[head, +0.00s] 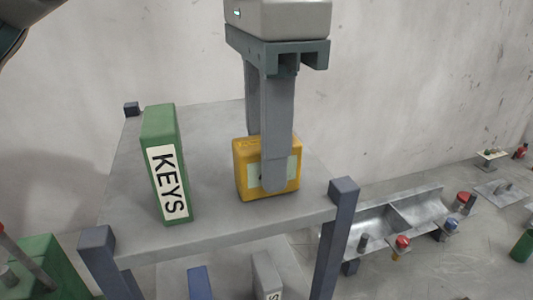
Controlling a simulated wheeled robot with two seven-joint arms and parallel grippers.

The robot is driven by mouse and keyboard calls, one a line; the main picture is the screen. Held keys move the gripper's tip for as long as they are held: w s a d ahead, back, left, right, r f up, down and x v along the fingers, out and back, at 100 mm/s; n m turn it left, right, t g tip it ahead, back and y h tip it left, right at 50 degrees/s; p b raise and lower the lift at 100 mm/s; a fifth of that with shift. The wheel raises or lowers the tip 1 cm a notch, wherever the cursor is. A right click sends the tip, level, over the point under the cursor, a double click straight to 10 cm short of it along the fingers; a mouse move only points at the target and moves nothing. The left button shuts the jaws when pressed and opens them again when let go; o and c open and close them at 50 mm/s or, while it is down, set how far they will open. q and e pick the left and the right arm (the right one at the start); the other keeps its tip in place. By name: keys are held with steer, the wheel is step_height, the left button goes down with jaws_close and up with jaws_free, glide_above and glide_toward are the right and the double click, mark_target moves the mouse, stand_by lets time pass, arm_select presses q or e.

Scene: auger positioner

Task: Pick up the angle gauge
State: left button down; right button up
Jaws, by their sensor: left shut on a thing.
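The angle gauge (240,178) looks like a yellow-orange box with a pale greenish face. It stands on the top shelf of a grey rack in the head view. My left gripper (266,180) comes down from above, and its fingers are shut on the gauge. One grey finger covers part of the gauge's front face; the other goes behind it. The gauge appears to be on or very close to the shelf surface. My right gripper is not in view.
A green box labelled KEYS (167,165) stands upright on the same shelf (215,222), left of the gauge. Dark posts (342,200) rise at the shelf corners. A metal tray (395,215) and small parts lie at right. A wall stands behind.

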arm_select(q)
steer(key=shift+r+b, duration=0.45)
steer(key=shift+r, duration=0.15)
step_height(320, 180, up, 2)
steer(key=shift+r+b, duration=0.15)
steer(key=shift+b, duration=0.4)
steer(key=s+d+r+b, duration=0.1)
steer(key=s+d+r, duration=0.4)
steer(key=d, duration=0.5)
steer(key=shift+s+d+r+b, duration=0.15)
steer(key=shift+s+r+b, duration=0.2)
steer(key=shift+r, duration=0.75)
